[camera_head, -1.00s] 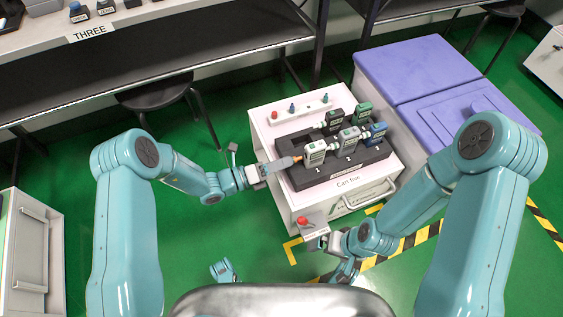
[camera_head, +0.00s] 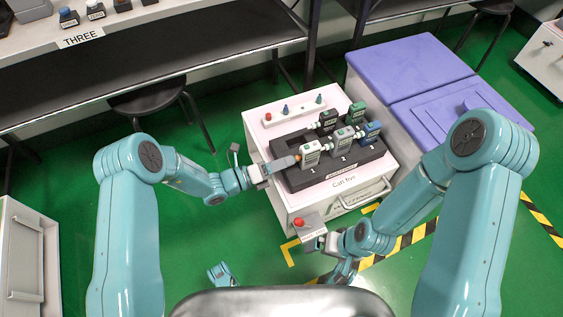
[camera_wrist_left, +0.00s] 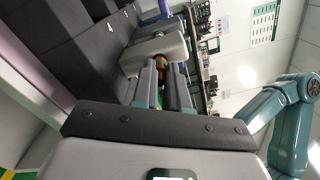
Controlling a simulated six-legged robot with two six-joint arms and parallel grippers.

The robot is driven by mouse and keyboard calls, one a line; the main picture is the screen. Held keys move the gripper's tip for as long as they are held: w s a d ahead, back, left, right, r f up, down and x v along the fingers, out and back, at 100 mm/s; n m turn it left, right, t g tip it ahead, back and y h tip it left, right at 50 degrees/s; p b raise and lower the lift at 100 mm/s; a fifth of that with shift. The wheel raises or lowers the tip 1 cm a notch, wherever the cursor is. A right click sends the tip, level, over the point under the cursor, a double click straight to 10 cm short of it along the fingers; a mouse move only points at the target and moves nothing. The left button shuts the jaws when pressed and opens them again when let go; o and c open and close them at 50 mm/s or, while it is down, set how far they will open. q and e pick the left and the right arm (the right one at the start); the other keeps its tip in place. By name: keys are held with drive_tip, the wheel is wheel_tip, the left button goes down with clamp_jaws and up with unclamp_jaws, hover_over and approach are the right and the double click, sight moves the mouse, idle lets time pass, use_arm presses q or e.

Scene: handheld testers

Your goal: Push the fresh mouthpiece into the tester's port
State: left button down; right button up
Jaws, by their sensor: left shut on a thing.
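The pale tester (camera_head: 310,154) nearest my left gripper stands upright at the left front of the black rack (camera_head: 302,183) on the cart. My left gripper (camera_head: 284,164) is at the tester's left side, shut on the small orange-brown mouthpiece (camera_wrist_left: 183,68), which shows between the fingertips in the left wrist view. The mouthpiece is mostly hidden by the fingers, and I cannot tell whether it is in the port. The tester also shows in the left wrist view (camera_wrist_left: 155,52). My right gripper (camera_head: 322,242) is low by the cart's front, near a box with a red knob; its jaws are unclear.
Other testers stand in the rack: a grey one (camera_head: 343,139), a blue one (camera_head: 371,132), a dark one (camera_head: 327,121) and a green one (camera_head: 355,113). A white strip with pegs (camera_head: 292,112) lies behind. Purple bins (camera_head: 410,65) stand right of the cart.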

use_arm(q)
drive_tip(key=shift+w+d, duration=0.25)
drive_tip(key=shift+d, duration=0.35)
drive_tip(key=c, duration=1.1)
unclamp_jaws()
drive_tip(key=shift+p+v, duration=1.9)
drive_tip(key=shift+v, duration=6.3)
